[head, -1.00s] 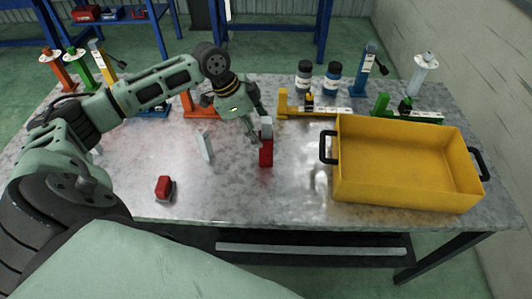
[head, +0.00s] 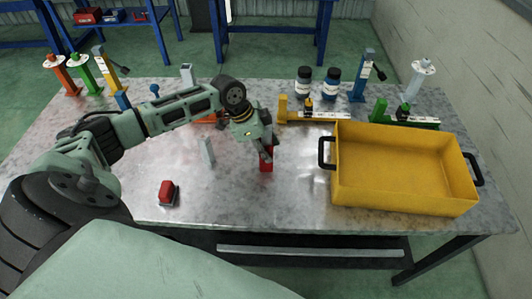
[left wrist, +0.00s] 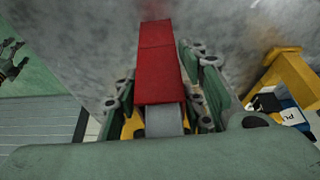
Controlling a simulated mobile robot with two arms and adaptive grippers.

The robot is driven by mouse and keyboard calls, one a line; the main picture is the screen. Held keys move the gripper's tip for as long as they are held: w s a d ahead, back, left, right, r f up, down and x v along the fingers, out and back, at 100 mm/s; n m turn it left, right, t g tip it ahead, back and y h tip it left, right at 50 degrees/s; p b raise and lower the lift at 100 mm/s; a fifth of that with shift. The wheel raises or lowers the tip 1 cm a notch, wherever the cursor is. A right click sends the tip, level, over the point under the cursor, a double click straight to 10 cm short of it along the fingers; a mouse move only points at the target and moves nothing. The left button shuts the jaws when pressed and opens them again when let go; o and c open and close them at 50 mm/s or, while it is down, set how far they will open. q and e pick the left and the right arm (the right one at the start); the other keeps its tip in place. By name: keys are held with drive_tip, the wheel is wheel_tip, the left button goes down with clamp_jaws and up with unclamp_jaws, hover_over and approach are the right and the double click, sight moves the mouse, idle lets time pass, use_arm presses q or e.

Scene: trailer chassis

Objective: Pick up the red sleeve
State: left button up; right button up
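The red sleeve (head: 266,165) stands upright on the grey metal table, with its upper part hidden by my gripper in the head view. In the left wrist view the red sleeve (left wrist: 158,62) is a long red box shape with a grey bar (left wrist: 163,121) at its near end. My left gripper (head: 267,150) is low over it, pointing down. In the left wrist view its fingers (left wrist: 160,95) lie on either side of the sleeve and bar, with a gap visible on the left side. It looks open.
A yellow bin (head: 400,196) with black handles stands to the right. A red and dark block (head: 168,193) and a grey upright piece (head: 208,152) are to the left. Bottles (head: 303,82) and coloured stands line the back. The table's front middle is clear.

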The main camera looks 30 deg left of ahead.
use_arm(q)
clamp_jaws()
drive_tip(key=shift+r, duration=0.1)
